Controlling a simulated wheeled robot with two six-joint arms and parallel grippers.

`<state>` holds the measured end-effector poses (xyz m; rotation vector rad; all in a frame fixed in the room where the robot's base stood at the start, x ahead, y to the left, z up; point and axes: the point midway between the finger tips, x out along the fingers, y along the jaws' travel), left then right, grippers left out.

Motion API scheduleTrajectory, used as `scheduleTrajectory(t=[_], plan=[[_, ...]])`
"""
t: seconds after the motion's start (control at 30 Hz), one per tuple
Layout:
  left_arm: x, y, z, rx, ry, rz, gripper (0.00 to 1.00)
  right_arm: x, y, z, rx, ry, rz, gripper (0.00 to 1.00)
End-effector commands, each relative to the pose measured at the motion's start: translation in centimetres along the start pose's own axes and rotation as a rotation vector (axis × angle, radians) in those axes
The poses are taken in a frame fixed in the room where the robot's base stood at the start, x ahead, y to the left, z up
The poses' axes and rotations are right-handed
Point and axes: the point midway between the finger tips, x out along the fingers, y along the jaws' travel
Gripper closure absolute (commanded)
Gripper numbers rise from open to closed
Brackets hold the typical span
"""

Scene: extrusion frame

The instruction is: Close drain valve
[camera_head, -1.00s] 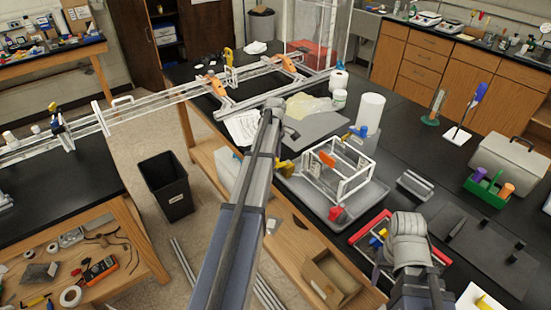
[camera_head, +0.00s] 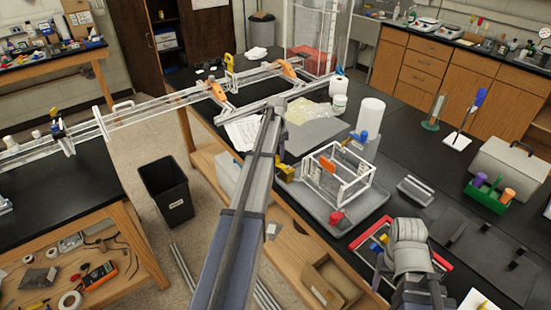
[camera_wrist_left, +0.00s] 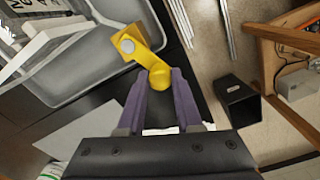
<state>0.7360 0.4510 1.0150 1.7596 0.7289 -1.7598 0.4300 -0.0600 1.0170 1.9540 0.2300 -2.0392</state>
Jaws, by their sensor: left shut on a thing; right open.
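A yellow lever handle (camera_wrist_left: 142,57), which looks like the drain valve, sits at the edge of a grey tray (camera_wrist_left: 75,85) in the left wrist view. A grey round piece is on its upper end. My left gripper (camera_wrist_left: 159,88) is shut on its rounded lower end with purple fingers. In the head view the yellow handle (camera_head: 286,173) is at the left side of the white frame (camera_head: 338,178), partly behind my left arm. My right gripper (camera_head: 378,262) is open and empty near a red-rimmed tray (camera_head: 358,262). Its fingers are hard to see.
A red knob (camera_head: 336,216) and a blue part (camera_head: 362,137) sit around the grey tray. A white roll (camera_head: 370,118) stands behind it. A black bin (camera_head: 165,190) is on the floor. A green caddy (camera_head: 487,194) and grey case (camera_head: 500,160) stand on the right.

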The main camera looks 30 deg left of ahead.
Motion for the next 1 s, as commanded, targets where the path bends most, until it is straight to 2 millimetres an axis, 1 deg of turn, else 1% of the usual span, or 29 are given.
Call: scheduleTrajectory(t=[0.2,0.5,0.7,1.0], plan=[[0.0,0.8,-0.7,0.173,0.0,0.0,1.0,0.0,0.0,0.0,0.0,0.0,0.0,0.35],[0.0,1.5,-1.0,0.336,0.0,0.0,1.0,0.0,0.0,0.0,0.0,0.0,0.0,0.35],[0.0,1.7,-1.1,0.39,0.0,0.0,1.0,0.0,0.0,0.0,0.0,0.0,0.0,0.35],[0.0,1.8,-1.1,0.41,0.0,0.0,1.0,0.0,0.0,0.0,0.0,0.0,0.0,0.35]])
